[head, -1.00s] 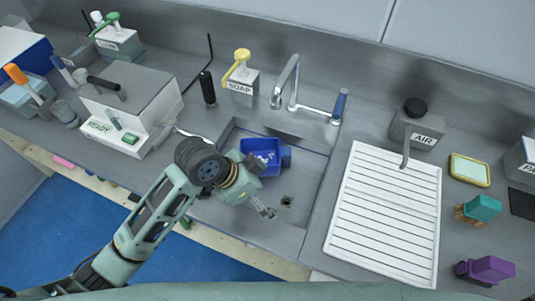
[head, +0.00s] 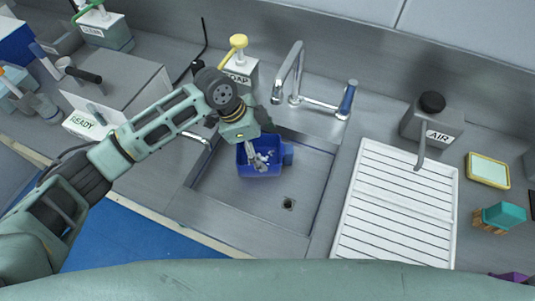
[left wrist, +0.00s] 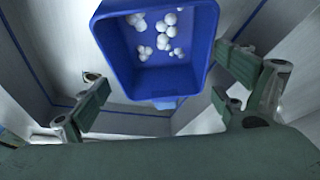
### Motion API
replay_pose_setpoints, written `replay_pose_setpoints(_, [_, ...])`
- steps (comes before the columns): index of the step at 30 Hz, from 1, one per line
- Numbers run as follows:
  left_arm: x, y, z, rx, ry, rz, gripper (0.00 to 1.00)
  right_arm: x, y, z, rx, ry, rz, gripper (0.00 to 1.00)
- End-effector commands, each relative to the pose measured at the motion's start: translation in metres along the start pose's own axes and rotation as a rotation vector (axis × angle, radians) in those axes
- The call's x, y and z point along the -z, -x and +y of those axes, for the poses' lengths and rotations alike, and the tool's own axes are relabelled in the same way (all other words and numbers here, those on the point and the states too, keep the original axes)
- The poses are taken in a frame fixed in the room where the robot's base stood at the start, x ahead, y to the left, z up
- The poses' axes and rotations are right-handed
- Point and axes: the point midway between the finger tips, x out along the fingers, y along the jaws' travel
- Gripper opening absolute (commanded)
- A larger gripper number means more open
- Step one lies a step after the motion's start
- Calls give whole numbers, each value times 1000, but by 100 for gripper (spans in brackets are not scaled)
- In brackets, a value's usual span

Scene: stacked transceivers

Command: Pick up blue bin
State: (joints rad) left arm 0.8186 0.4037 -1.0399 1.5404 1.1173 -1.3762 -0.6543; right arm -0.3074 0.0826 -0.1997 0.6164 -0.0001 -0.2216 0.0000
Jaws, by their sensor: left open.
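The blue bin (head: 252,171) sits in the metal sink, with several small white round things inside it. In the left wrist view the bin (left wrist: 202,50) fills the upper middle, its open top toward the camera. My left gripper (head: 249,152) is at the bin's upper left side in the head view, partly covering it. In the left wrist view the two fingers of this gripper (left wrist: 162,88) are spread wide, one on each side of the bin's lower part, and hold nothing. Whether a finger touches the bin I cannot tell. My right gripper is not in view.
The sink (head: 285,225) has bare floor and a drain (head: 288,204) in front of the bin. The faucet (head: 294,75) and soap dispenser (head: 239,66) stand behind. A white ribbed drying board (head: 395,210) lies to the right. The grey READY box (head: 125,80) is left.

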Motion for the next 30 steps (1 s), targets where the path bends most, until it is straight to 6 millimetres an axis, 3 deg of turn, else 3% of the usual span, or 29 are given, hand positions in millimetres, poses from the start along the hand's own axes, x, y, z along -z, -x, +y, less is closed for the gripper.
replay_pose_setpoints(6, [2, -30, -1, -2, 1, 0, 91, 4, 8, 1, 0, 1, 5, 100])
replay_pose_setpoints(15, [1, -37, -1, 0, -1, -1, 91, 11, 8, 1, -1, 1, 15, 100])
replay_pose_setpoints(30, [2, -36, -1, 1, -1, 1, 51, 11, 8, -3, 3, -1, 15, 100])
